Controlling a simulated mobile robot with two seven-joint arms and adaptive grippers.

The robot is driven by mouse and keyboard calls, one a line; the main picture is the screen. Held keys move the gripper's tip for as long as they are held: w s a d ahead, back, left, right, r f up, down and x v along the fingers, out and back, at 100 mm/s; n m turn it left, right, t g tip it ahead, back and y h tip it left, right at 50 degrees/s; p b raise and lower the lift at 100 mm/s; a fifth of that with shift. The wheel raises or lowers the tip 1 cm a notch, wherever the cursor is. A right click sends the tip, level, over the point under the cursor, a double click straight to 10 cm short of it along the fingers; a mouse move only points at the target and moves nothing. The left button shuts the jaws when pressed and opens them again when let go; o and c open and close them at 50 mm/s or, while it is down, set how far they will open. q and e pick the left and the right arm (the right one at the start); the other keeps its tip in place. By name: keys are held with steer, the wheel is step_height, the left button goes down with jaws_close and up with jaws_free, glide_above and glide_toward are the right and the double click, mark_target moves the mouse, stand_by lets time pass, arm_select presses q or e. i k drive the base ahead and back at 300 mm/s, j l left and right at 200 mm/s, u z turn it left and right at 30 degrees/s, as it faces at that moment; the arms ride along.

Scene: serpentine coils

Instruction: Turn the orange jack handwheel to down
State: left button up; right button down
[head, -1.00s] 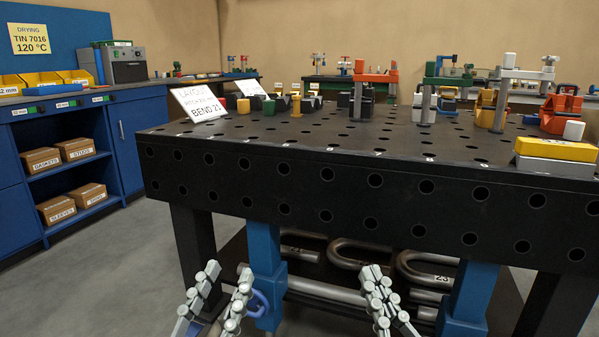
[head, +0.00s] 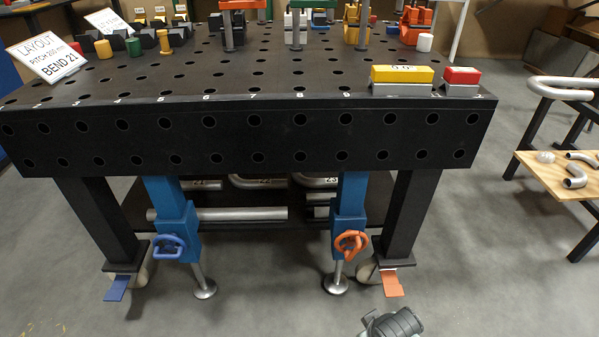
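The orange jack handwheel (head: 351,245) is on the front of the blue right-hand jack (head: 348,205), under the front of the black table. The jack's grey foot (head: 336,285) stands at floor level below it; firm contact is too small to tell. A grey and black part of my arm (head: 392,322) shows at the bottom edge, below and to the right of the handwheel and apart from it. It looks like my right arm's end, but its fingers cannot be made out. My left gripper is out of view. Nothing touches the handwheel.
A blue handwheel (head: 170,246) is on the left jack. An orange pedal (head: 392,284) and a blue pedal (head: 118,288) stick out by the casters. The black perforated table (head: 250,135) overhangs the jacks. A wooden-topped bench (head: 560,180) stands right. Front floor is clear.

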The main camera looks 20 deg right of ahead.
mark_target(353, 237)
steer(key=z, duration=1.15)
